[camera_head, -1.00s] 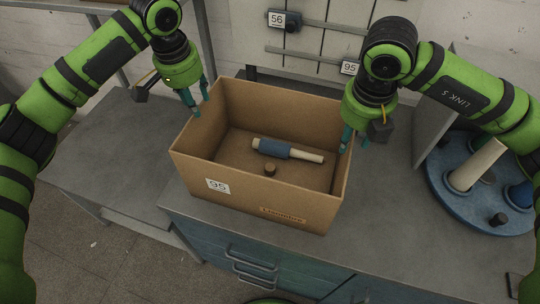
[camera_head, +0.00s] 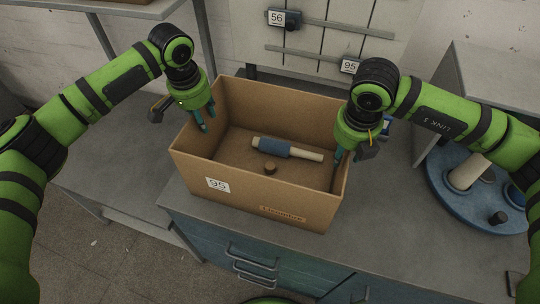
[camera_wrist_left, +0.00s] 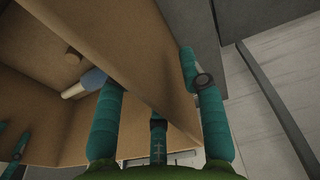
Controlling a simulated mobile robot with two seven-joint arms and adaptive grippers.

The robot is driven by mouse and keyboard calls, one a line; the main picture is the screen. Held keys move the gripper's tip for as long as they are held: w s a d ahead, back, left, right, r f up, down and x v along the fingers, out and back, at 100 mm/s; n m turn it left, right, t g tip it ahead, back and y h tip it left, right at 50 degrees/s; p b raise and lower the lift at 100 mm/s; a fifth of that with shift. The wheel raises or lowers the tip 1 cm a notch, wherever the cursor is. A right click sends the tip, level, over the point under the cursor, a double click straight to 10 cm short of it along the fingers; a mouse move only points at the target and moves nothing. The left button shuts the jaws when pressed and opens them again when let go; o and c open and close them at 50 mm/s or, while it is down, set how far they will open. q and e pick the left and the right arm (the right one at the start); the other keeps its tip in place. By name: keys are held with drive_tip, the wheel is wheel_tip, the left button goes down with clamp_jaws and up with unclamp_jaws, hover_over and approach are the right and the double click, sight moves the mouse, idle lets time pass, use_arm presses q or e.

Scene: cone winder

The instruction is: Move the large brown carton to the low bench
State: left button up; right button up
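The large brown carton (camera_head: 262,204) is open-topped, with a "95" label on its front. It stands upright on the grey worktop (camera_head: 400,235) of a drawer cabinet. The low bench (camera_head: 105,150) is the lower grey surface at left. My left gripper (camera_head: 205,122) is at the carton's left wall. In the left wrist view its open teal fingers (camera_wrist_left: 158,85) straddle that wall, one inside and one outside, with a gap showing. My right gripper (camera_head: 338,156) is at the right wall, one finger inside; its other finger is hidden, so its opening is unclear.
Inside the carton lie a blue-and-cream cylinder (camera_head: 287,149) and a small brown plug (camera_head: 270,168). A blue round tray (camera_head: 450,190) with spools stands at right, beside a grey panel. A rack with number tags (camera_head: 330,30) is behind. The low bench's visible top is clear.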

use_arm(q)
drive_tip(key=shift+s, duration=0.1)
clamp_jaws()
use_arm(e)
drive_tip(key=shift+s, duration=0.1)
clamp_jaws()
use_arm(q)
drive_tip(key=shift+r, duration=0.15)
use_arm(e)
drive_tip(key=shift+r, duration=0.15)
